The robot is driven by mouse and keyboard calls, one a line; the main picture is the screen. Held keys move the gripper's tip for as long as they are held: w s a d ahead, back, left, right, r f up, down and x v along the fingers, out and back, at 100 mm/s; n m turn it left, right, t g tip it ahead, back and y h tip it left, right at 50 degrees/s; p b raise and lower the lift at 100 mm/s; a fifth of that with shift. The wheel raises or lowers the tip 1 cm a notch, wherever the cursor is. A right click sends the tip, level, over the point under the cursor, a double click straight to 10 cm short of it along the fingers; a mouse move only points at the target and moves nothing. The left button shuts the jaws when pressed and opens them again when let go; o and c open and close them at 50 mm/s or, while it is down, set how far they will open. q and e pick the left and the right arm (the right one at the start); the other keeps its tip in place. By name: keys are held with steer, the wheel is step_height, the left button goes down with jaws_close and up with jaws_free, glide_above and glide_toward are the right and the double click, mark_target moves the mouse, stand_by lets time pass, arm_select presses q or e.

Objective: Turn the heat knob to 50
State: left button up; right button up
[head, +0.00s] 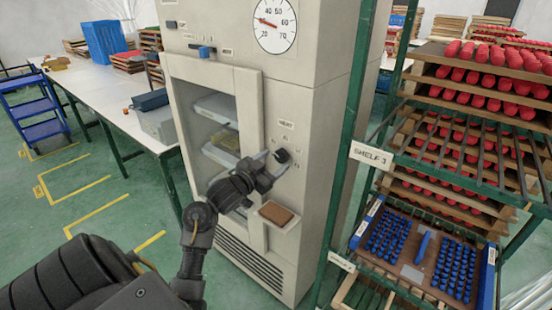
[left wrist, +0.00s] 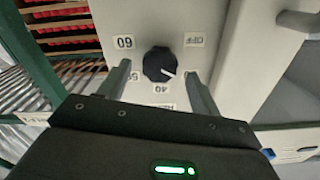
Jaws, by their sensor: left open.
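The heat knob (head: 282,156) is a black round knob on the front of the beige cabinet (head: 330,130), right of its glass door. In the left wrist view the knob (left wrist: 159,64) has a white mark pointing to the lower right, toward a label partly hidden by a finger. Labels 60, OFF and 40 are readable; the 50 label at lower left is partly covered by the other finger. My left gripper (head: 269,168) is open in front of the knob. In the left wrist view its fingers (left wrist: 158,82) lie either side below the knob, apart from it.
A round gauge (head: 275,24) with a red needle is above. The door handle (head: 252,145) stands beside my gripper, and a brown block (head: 276,213) sits on a small ledge below. A green shelf rack (head: 362,152) with trays stands close on the right.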

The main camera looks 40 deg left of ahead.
arm_select(q)
steer(key=shift+w, duration=0.95)
steer(key=c, duration=1)
steer(key=shift+m, duration=0.3)
